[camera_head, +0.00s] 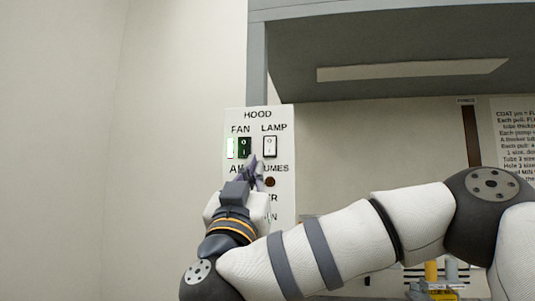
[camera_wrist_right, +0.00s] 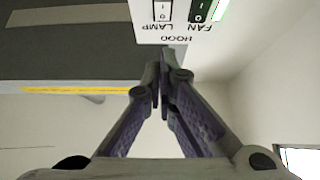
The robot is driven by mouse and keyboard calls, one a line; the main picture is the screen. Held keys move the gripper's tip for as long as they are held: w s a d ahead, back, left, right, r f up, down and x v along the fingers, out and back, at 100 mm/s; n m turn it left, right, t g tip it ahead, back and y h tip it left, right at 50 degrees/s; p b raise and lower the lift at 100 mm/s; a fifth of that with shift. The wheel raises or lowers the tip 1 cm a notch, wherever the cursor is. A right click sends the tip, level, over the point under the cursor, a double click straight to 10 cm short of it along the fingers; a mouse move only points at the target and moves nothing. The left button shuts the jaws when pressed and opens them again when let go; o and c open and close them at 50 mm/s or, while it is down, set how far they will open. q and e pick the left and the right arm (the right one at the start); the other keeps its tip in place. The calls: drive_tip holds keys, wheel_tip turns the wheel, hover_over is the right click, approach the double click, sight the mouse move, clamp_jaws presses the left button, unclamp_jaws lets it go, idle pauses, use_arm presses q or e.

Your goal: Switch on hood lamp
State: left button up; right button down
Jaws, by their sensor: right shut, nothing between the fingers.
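The white hood panel (camera_head: 284,200) is mounted upright below the hood's left edge. Its LAMP switch (camera_head: 269,146) is a white rocker in a dark frame; its FAN switch (camera_head: 244,147) to the left is green, with a bright strip beside it.
The grey hood (camera_head: 400,45) overhangs at the upper right, with a pale strip (camera_head: 412,70) underneath. A printed notice (camera_head: 515,130) hangs at the far right. My right arm covers the lower panel lettering. The wall to the left is bare.

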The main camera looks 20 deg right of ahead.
approach(271, 140)
wheel_tip(271, 140, up, 3)
drive_tip(key=w+d, duration=0.1)
drive_tip(key=w+d+b, duration=0.1)
drive_tip(key=w, duration=0.1)
drive_tip(key=shift+f, duration=0.2)
use_arm(q)
drive_tip(key=shift+s+f+g, duration=0.3)
drive_tip(key=shift+s+f, duration=0.35)
drive_tip(key=shift+s, duration=0.05)
use_arm(e)
drive_tip(key=shift+r, duration=0.15)
